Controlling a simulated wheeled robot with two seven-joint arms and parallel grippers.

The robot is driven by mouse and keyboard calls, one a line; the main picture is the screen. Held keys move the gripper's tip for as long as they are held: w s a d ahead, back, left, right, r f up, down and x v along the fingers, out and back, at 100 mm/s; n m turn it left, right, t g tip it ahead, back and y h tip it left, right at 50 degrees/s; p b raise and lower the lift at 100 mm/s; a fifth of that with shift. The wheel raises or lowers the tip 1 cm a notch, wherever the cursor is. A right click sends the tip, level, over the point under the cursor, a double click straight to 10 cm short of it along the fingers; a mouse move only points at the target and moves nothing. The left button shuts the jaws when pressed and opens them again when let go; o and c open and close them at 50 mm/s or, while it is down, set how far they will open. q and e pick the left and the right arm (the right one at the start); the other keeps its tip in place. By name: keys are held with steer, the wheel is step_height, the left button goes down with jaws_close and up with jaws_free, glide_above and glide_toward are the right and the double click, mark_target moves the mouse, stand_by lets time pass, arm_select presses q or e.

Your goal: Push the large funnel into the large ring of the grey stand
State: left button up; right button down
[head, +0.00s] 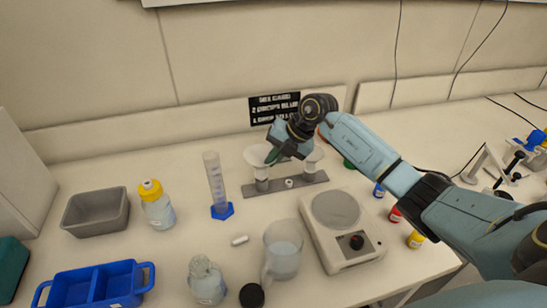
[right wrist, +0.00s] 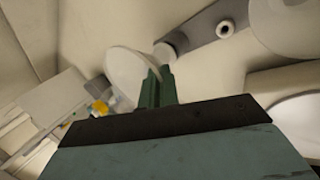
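The large funnel (head: 254,154) is white and sits at the left end of the grey stand (head: 292,188), over a short upright cylinder (head: 262,185). My right gripper (head: 271,157) is at its right side. In the right wrist view the green fingers (right wrist: 158,84) are close together at the edge of the funnel (right wrist: 128,68), apparently with its rim between them. The funnel looks tilted there. The large ring is mostly hidden, so I cannot tell how deep the funnel sits. My left gripper is out of view.
A smaller white funnel (head: 309,162) is at the stand's right end. A small white ring (head: 289,183) lies near the bar's middle.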

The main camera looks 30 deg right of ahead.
steer(key=shift+f, duration=0.75)
stand_by(0.8)
steer(key=c, duration=1.6)
jaws_free()
steer(key=shift+r, duration=0.1)
steer(key=b+v, duration=0.1)
steer(key=v, duration=1.2)
steer(key=shift+r, duration=0.15)
